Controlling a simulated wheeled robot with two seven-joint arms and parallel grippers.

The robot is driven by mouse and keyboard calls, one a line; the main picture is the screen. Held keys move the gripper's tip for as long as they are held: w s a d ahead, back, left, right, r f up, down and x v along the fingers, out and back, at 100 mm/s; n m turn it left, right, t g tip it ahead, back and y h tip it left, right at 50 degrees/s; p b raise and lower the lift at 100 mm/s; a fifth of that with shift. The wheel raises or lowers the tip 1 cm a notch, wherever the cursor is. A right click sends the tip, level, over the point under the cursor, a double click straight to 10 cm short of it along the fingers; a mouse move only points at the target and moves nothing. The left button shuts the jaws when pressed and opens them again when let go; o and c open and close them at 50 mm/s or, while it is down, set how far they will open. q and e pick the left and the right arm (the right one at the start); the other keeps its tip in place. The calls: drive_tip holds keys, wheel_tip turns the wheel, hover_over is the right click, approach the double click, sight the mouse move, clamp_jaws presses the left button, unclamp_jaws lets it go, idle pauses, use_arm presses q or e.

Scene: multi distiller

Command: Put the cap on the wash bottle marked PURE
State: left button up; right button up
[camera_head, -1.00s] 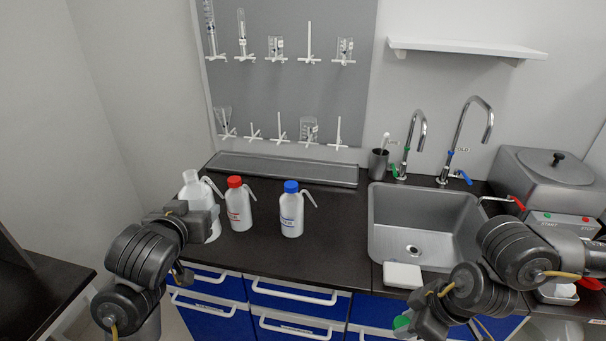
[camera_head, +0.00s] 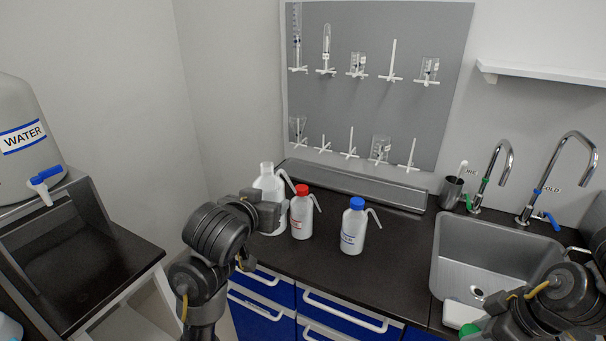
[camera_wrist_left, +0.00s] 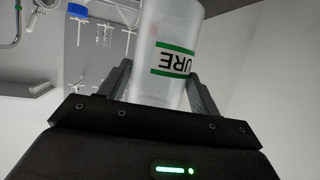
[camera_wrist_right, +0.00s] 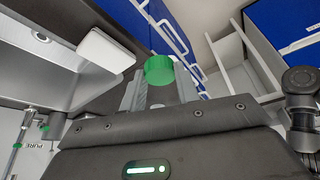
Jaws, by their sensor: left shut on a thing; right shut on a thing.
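The uncapped white wash bottle (camera_head: 267,184) stands on the dark counter, leftmost of three bottles. Its green-banded label ending in "URE" shows in the left wrist view (camera_wrist_left: 172,60). My left gripper (camera_head: 272,207) is shut around the bottle's body, with one finger on each side in the left wrist view. The green cap (camera_wrist_right: 159,70) is between the fingertips of my right gripper (camera_wrist_right: 160,88), which is shut on it. In the head view the cap (camera_head: 469,330) shows partly at the bottom edge, in front of the counter and well right of the bottle.
A red-capped bottle (camera_head: 302,214) stands close to the right of the held bottle, and a blue-capped one (camera_head: 354,228) further right. The sink (camera_head: 490,262) is at the right, with a white block (camera_head: 460,313) at its front edge. A water tank (camera_head: 28,135) stands far left.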

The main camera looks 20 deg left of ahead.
use_arm(q)
drive_tip(key=s+d+f+m+h, duration=0.1)
drive_tip(key=s+d+f, duration=0.3)
drive_tip(key=d, duration=0.4)
drive_tip(key=s+d+f+m+h, duration=0.2)
drive_tip(key=s+d+f+h, duration=0.1)
drive_tip(key=d+f, duration=0.3)
drive_tip(key=shift+s+d+f, duration=0.3)
drive_tip(key=shift+s+d, duration=0.45)
drive_tip(key=shift+d, duration=0.4)
drive_tip(key=shift+g, duration=0.3)
use_arm(e)
drive_tip(key=w+a+r+n+g, duration=0.1)
drive_tip(key=w+a+r+n, duration=0.1)
drive_tip(key=a+r, duration=0.7)
drive_tip(key=w+a+r+n+g, duration=0.1)
drive_tip(key=a+r+n, duration=0.3)
drive_tip(key=a+r, duration=0.6)
drive_tip(key=w+a, duration=0.1)
drive_tip(key=a, duration=0.6)
drive_tip(key=shift+w+r+y, duration=0.2)
drive_tip(key=shift+y, duration=0.2)
drive_tip(key=shift+a, duration=0.2)
drive_tip(key=shift+f, duration=2)
